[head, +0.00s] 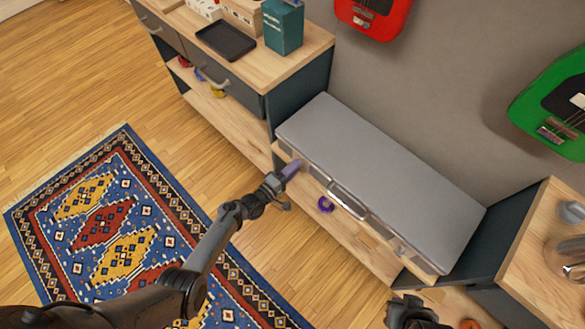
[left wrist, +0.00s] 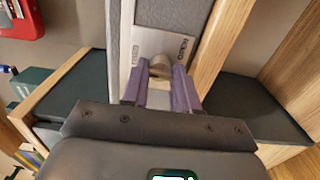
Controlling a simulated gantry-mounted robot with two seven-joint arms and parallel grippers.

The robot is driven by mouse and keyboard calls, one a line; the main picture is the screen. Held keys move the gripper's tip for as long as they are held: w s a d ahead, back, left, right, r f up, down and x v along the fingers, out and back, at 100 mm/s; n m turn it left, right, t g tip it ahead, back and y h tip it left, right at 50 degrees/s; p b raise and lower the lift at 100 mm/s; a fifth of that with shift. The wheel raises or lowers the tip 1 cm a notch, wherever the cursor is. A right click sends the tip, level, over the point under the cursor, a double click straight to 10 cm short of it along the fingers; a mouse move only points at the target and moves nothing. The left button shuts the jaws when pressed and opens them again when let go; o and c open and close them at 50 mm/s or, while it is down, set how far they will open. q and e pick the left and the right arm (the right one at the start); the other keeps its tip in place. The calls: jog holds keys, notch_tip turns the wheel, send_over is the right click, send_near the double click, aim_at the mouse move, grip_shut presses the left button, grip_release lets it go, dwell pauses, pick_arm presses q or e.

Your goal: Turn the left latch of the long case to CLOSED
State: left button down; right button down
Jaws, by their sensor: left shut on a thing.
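The long grey case (head: 380,180) lies shut on a low shelf against the wall in the head view. In the left wrist view its left latch is a rounded knob (left wrist: 161,65) on a pale metal plate (left wrist: 150,42) with small lettering on both sides, too small to read surely. My left gripper (head: 292,169) is at the left part of the case's front. In the left wrist view its purple fingers (left wrist: 160,88) are shut on the latch knob, one on each side. My right gripper (head: 415,314) is dark, at the bottom edge, apart from the case; its jaws are unclear.
A cabinet (head: 305,45) with a black tray (head: 226,41) and a teal box (head: 283,27) stands left of the case. A wooden-topped unit (head: 545,245) stands right. The case's handle (head: 347,200) sticks out in front. A patterned rug (head: 120,235) covers the floor.

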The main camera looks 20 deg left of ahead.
pick_arm(q)
jog(key=c, duration=0.8)
grip_release()
jog(key=shift+c, duration=0.2)
jog(key=p+v, duration=0.3)
jog(key=v, duration=0.7)
jog(key=shift+s+a+p, duration=0.15)
jog(key=shift+s+p, duration=0.2)
jog(key=shift+p, duration=0.05)
